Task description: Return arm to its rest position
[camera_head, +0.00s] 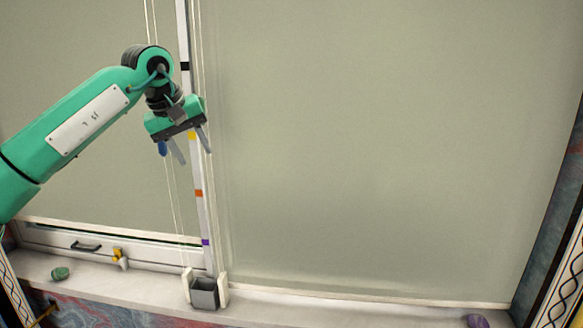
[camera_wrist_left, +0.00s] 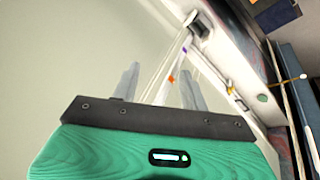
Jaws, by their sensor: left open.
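My left arm (camera_head: 75,125) is green and comes in from the left in the head view, raised in front of the window blinds. Its gripper (camera_head: 192,150) points down beside the white strip with coloured marks. The gripper is open, with its two grey fingers apart and nothing between them. In the left wrist view the gripper (camera_wrist_left: 160,90) also shows spread fingers, with cords and the marked strip seen beyond them. My right gripper is in neither view.
A large pale blind (camera_head: 380,140) covers the right window. On the white sill (camera_head: 130,287) stand a grey box-like holder (camera_head: 204,293), a green stone-like object (camera_head: 60,273) and a small yellow-and-white item (camera_head: 120,258). A purple object (camera_head: 477,321) lies at the lower right.

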